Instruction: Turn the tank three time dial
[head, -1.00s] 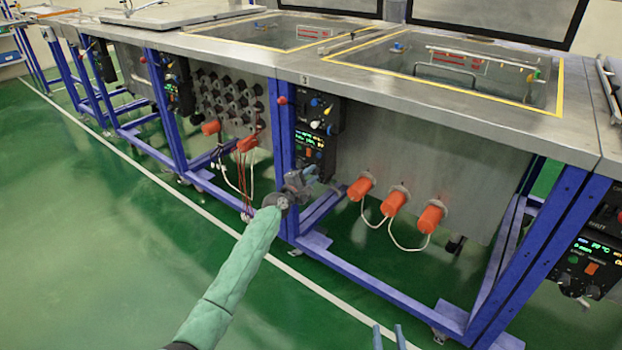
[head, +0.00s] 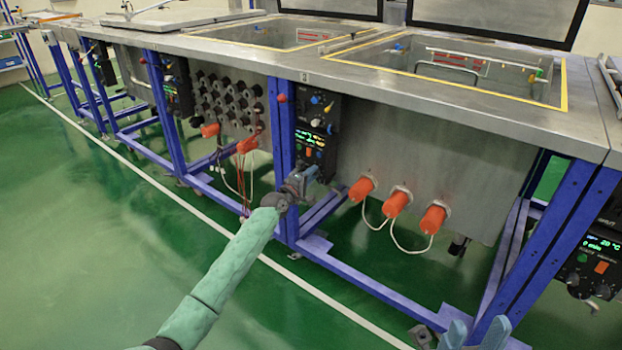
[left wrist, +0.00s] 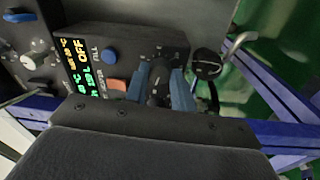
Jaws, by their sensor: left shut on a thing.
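The tank three control panel (head: 316,148) is a black box with a lit display on the blue frame, below the bench edge. In the left wrist view the display (left wrist: 77,68) shows yellow and green text, including "OFF", beside a blue button and an orange switch. A black dial (left wrist: 157,82) sits between the blue fingers of my left gripper (left wrist: 163,92), which is shut on it. A second black dial (left wrist: 207,65) stands free beside it. In the head view my left gripper (head: 322,172) is at the panel's lower part, hiding the dials. My right gripper (head: 475,338) is open and empty at the bottom edge.
A blue frame post (head: 281,150) stands left of the panel. Orange plugs (head: 396,202) with white cables stick out of the tank's front to the right. Another control panel (head: 592,262) is at the far right. The green floor in front is clear.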

